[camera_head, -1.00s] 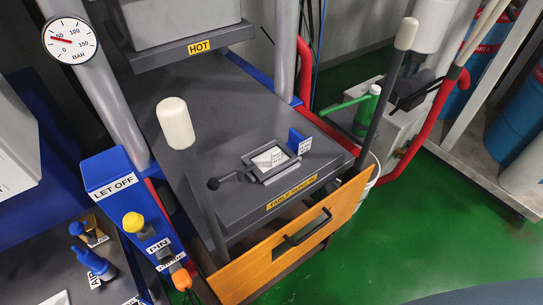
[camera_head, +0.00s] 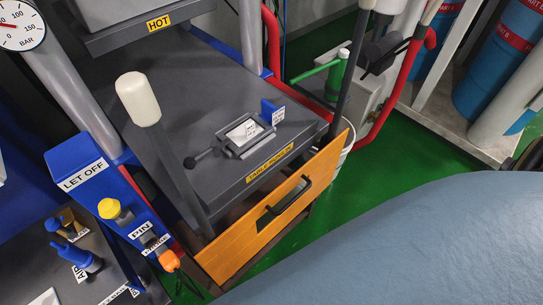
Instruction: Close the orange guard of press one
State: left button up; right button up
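The orange guard (camera_head: 268,222) is a flat panel with a dark handle (camera_head: 284,201) across its front. It stands at the front edge of the grey press table (camera_head: 190,120), its top edge near the table's front label. A dark gap shows between the guard and the table front at the left. The upper platen marked HOT (camera_head: 160,24) is above the table. I cannot tell which press number this is. Neither of my grippers is in view.
A large blue-grey rounded surface (camera_head: 430,245) fills the lower right. A blue LET OFF block (camera_head: 85,170) with a yellow knob (camera_head: 110,208) stands left. A red pipe (camera_head: 400,85) and blue drums (camera_head: 495,75) are at the right. Green floor (camera_head: 425,150) shows between.

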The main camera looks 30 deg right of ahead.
aim_at(222, 259)
jog(key=u, duration=0.2)
jog(key=k, duration=0.15)
jog(key=z, duration=1.35)
jog(key=k, duration=0.95)
jog(key=u, duration=0.9)
jog(key=i, duration=0.5)
jog(key=z, duration=0.1)
